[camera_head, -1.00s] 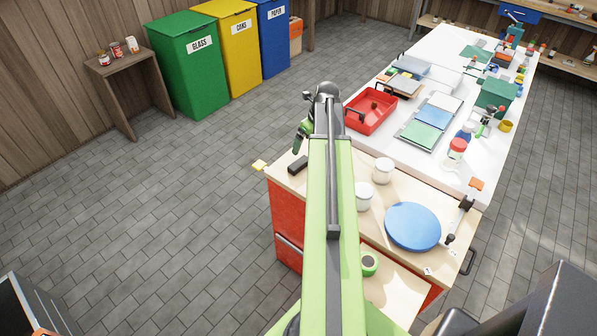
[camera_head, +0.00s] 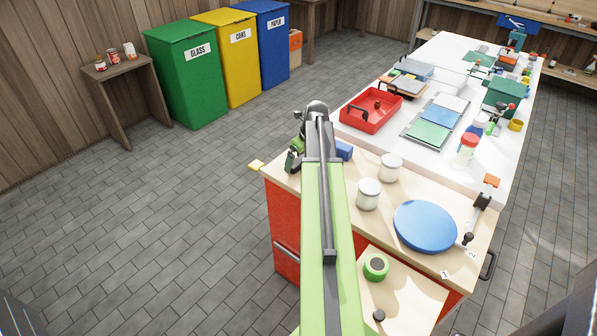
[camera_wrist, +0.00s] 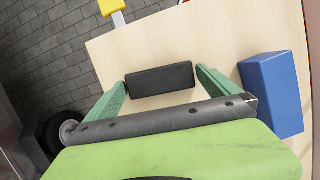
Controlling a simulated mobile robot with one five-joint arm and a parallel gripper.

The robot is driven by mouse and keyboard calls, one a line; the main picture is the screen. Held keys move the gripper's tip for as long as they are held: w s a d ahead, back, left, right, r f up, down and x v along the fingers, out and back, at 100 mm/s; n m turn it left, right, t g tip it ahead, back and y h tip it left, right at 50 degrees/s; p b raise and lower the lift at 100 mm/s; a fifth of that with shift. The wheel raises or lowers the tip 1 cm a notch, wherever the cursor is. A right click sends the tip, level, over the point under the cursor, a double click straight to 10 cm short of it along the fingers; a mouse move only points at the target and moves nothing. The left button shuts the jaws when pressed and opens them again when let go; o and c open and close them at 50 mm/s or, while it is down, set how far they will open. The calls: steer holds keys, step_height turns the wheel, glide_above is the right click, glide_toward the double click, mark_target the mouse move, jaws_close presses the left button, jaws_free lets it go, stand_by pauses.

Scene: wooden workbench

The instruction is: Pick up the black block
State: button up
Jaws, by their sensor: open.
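The black block (camera_wrist: 160,79) lies flat on the pale wooden top of the bench (camera_wrist: 200,25) in the wrist view. My gripper (camera_wrist: 163,80) is open, with one green finger near each end of the block. The block's left end is very close to the left finger; I cannot tell whether they touch. In the head view my gripper (camera_head: 293,157) is over the near bench's back left corner, and I cannot make out the black block there behind it.
A blue block (camera_wrist: 272,95) sits right of my gripper, also partly seen in the head view (camera_head: 344,150). Two white jars (camera_head: 369,194) and a blue disc (camera_head: 425,226) stand further right. A red tray (camera_head: 371,109) is behind. A yellow piece (camera_wrist: 111,7) sticks out past the bench edge.

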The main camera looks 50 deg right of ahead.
steer(key=c, duration=1.2)
steer(key=shift+r, duration=0.1)
steer(key=shift+r+p, duration=0.2)
steer(key=shift+p, duration=0.25)
steer(key=p+v, duration=0.3)
steer(key=w+p+v, duration=0.1)
steer(key=shift+s+d+r+p, duration=0.1)
steer(key=shift+s+r+p, duration=0.05)
steer(key=shift+r+p, duration=0.3)
steer(key=shift+s+d+r+p, duration=0.95)
steer(key=shift+s+d, duration=0.1)
steer(key=shift+s, duration=0.45)
steer(key=shift+s+d+r+p, duration=0.95)
steer(key=shift+s+d, duration=0.15)
steer(key=shift+s, duration=0.45)
steer(key=shift+s+d+r+p, duration=0.85)
steer(key=shift+s+d+r, duration=0.15)
steer(key=shift+s, duration=0.5)
